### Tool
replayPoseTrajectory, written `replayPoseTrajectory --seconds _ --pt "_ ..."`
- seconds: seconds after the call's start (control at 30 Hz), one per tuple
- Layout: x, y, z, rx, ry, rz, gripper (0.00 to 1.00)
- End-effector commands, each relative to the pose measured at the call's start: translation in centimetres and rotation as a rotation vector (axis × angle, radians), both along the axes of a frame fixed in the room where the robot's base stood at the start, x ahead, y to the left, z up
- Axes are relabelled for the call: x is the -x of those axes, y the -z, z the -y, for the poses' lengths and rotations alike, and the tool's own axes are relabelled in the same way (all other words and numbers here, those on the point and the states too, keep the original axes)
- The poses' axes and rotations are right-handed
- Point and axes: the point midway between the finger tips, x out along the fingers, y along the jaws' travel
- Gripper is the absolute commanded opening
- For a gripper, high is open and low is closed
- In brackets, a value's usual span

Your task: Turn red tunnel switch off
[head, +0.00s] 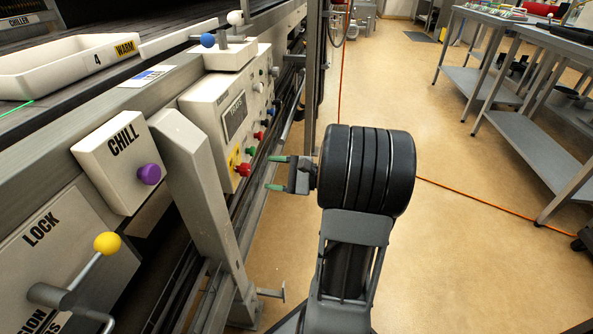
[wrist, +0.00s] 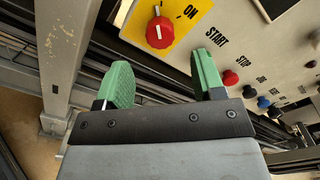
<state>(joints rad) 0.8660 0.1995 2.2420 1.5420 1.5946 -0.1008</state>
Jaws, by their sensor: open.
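The red switch (head: 243,170) is a round knob on a yellow plate, low on the cream control panel (head: 205,103). In the wrist view the red switch (wrist: 160,32) shows a white pointer line running roughly up the picture, with the word ON to its right. My gripper (head: 276,173) has two green fingers, open and empty, facing the panel to the right of the knob. In the wrist view my gripper (wrist: 162,75) has its fingers on either side below the knob, apart from it.
A grey slanted post (head: 198,185) stands just left of the panel. Smaller red (wrist: 230,78), blue and green buttons sit beside the switch. A CHILL box with a purple knob (head: 149,174) and a yellow-tipped lever (head: 107,243) are further left. Floor behind my arm is clear.

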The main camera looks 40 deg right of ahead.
Motion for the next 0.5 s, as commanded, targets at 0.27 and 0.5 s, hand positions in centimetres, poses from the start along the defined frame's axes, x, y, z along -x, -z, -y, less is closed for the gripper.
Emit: replayPoseTrajectory --seconds 0.27,0.5 --pt "3.5 -0.2 3.2 -0.001 0.002 0.0 0.63" --pt "4.7 0.0 4.3 0.0 0.0 0.0 0.63"
